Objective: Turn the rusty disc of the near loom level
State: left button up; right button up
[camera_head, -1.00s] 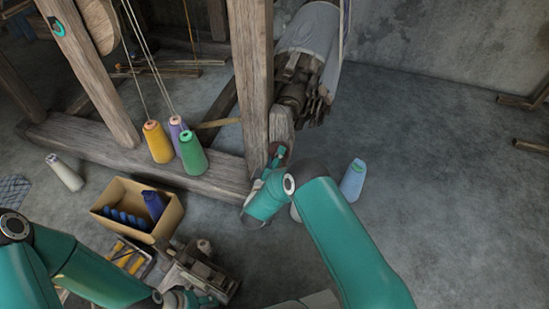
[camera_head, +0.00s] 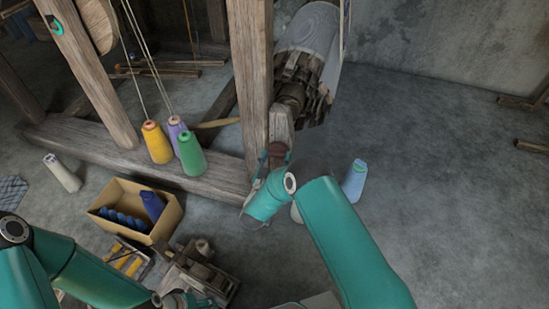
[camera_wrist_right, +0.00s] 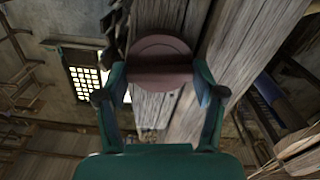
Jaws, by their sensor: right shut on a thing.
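The rusty disc (camera_head: 276,150) is a small reddish-brown round piece on the wooden post of the near loom (camera_head: 281,125). In the right wrist view the disc (camera_wrist_right: 160,58) shows a rounded face with a thick bar that runs nearly straight across the picture. My right gripper (camera_head: 274,162) is shut on the disc, with one finger on each side of it in the wrist view (camera_wrist_right: 165,85). The arm hides part of the post's foot in the head view. My left gripper (camera_head: 185,300) is at the bottom edge, partly cut off; its jaws are unclear.
Yellow (camera_head: 157,143), purple and green (camera_head: 191,154) cones stand on the loom's beam. A cardboard box (camera_head: 165,222) with blue items and a wooden device (camera_head: 195,270) lie in front.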

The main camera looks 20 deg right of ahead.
jog(key=shift+f+m, duration=0.25)
jog(key=shift+m, duration=0.75)
jog(key=shift+a, duration=0.1)
jog(key=o, duration=1.1)
jog(key=shift+o, duration=0.2)
jog(key=shift+r, duration=0.1)
jog(key=v, duration=1.2)
